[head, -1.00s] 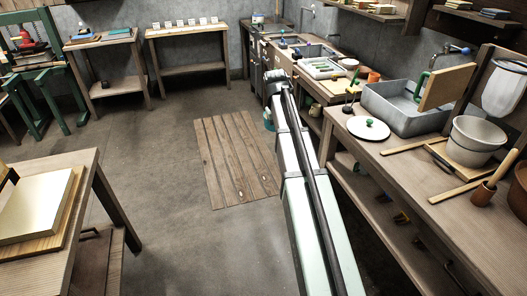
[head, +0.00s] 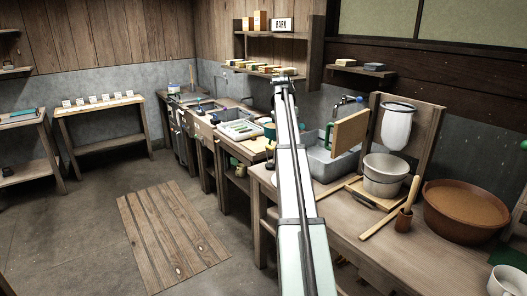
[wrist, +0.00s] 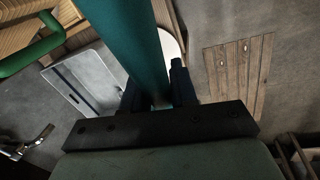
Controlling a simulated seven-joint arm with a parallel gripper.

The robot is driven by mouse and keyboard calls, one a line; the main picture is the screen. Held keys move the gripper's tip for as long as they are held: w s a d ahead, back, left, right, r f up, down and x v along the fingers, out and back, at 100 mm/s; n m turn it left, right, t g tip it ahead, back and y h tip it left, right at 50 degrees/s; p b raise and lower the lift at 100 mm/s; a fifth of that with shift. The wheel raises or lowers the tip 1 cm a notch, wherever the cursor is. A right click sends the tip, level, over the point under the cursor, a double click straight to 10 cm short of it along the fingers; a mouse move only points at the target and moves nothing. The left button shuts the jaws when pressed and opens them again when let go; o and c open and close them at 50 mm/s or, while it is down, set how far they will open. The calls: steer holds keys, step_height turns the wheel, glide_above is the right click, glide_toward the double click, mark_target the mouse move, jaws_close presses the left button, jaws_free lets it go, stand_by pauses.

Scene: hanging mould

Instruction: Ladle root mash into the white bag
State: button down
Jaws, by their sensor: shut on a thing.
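My gripper (wrist: 157,88) is shut on a thick teal handle (wrist: 135,40) in the wrist view. The handle's far end is out of that view. In the head view my arm hides the gripper; a teal piece (head: 270,131) shows just left of the arm. The white bag (head: 397,127) hangs on an upright wooden board at the right, above a white bucket (head: 384,187). A wide brown tub (head: 428,212) holding brown mash (head: 467,205) stands on the bench farther right. My gripper is apart from bag and tub.
A grey sink (head: 325,170) with a tilted wooden board (head: 350,131) and green handle lies right of my arm; the sink also shows in the wrist view (wrist: 85,85). Floor at left is open around slats (head: 170,235).

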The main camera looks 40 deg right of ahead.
steer(key=shift+m, duration=0.7)
steer(key=s+d+r, duration=0.4)
steer(key=d, duration=0.3)
steer(key=s+d+r, duration=0.4)
steer(key=d, duration=0.4)
steer(key=s+d+r, duration=0.4)
steer(key=d, duration=0.4)
steer(key=shift+s+d+r, duration=0.1)
steer(key=shift+s+r, duration=0.1)
steer(key=shift+r, duration=0.1)
steer(key=s+d+r+m, duration=0.1)
steer(key=s+d+r, duration=0.5)
steer(key=s+d, duration=0.45)
steer(key=s+d+r+m, duration=0.1)
steer(key=s+d+r, duration=0.6)
steer(key=s, duration=0.6)
steer(key=w+a+f+g+h, duration=0.3)
steer(key=g+h, duration=0.8)
steer(key=h, duration=0.4)
step_height(320, 180, down, 3)
steer(key=shift+w+a+r, duration=0.2)
steer(key=shift+a, duration=0.4)
